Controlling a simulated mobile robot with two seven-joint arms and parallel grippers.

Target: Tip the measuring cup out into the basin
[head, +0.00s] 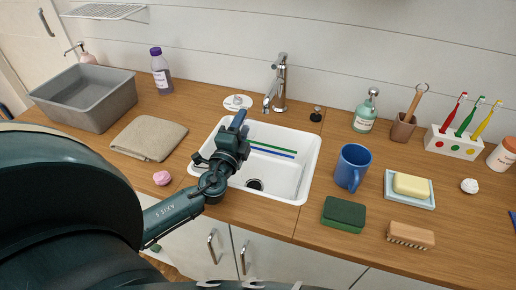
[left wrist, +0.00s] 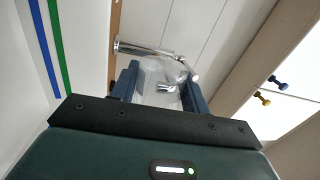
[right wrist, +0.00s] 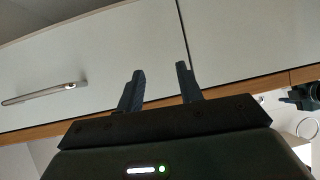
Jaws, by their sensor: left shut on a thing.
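The white sink basin (head: 308,150) is set into the wooden counter, with a green and a blue stripe and a dark drain inside. My left gripper (head: 240,118) is over the left part of the basin. In the left wrist view, my left gripper (left wrist: 160,88) is shut on the clear measuring cup (left wrist: 158,72), which sits between its fingers. The cup is hard to make out in the head view, and I cannot tell whether anything is in it. The left wrist view is strongly rolled. My right gripper (right wrist: 160,85) is open and empty, facing the cabinet fronts.
A chrome faucet (head: 281,80) stands behind the basin. A blue mug (head: 352,165), a green sponge (head: 344,214) and a soap dish (head: 399,198) are to its right. A folded towel (head: 148,138), a pink ball (head: 162,178) and a grey tub (head: 95,100) are to its left.

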